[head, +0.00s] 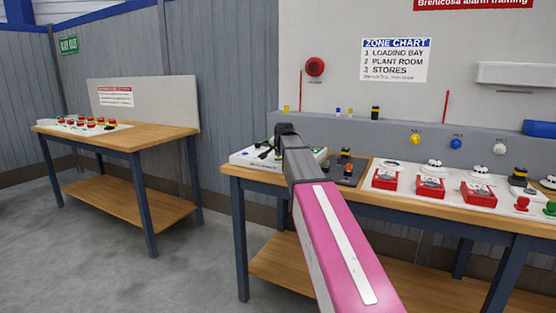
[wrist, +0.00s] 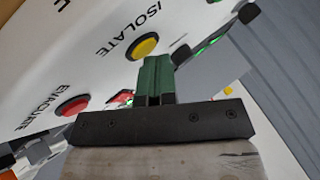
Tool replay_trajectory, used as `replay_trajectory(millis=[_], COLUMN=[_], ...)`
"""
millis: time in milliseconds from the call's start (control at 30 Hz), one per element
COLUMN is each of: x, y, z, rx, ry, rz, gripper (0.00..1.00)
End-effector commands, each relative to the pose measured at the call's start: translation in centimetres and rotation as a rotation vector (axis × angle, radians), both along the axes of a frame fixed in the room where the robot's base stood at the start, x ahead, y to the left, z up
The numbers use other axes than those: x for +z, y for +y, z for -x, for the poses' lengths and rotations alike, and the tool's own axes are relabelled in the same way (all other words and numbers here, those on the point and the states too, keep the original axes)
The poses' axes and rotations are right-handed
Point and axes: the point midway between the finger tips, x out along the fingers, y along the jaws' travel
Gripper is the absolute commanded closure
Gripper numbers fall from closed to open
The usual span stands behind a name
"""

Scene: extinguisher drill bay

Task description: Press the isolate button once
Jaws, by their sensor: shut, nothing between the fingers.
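The isolate button is a yellow dome (wrist: 143,46) beside the printed word ISOLATE on a white panel (wrist: 60,50) in the wrist view. My gripper (wrist: 155,62) is shut and empty, its green fingers pressed together. The fingertips lie close to the near edge of the yellow button in the picture; I cannot tell whether they touch it. In the head view my gripper (head: 268,151) is over the white panel (head: 243,158) at the left end of the workbench. There my gripper hides much of the panel, and the button cannot be made out.
A red button (wrist: 72,105), labelled EVACUATE, sits beside the yellow one. In the head view a dark box (head: 344,170) and several red call points (head: 430,187) stand to the right on the workbench (head: 232,171). Another table (head: 150,136) stands at left, with clear floor between.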

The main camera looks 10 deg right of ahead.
Motion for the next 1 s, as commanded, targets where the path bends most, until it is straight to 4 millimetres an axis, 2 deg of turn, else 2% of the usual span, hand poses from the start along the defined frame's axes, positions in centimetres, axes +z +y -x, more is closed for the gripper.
replay_trajectory(millis=[300, 733, 1000], x=[1.4, 1.8, 3.9], y=[0.0, 0.0, 0.0], z=[0.0, 0.0, 0.0], rx=[-0.001, 0.0, 0.0], ry=[-0.001, -0.001, -0.001], rz=[0.0, 0.0, 0.0], gripper=[1.0, 1.0, 1.0])
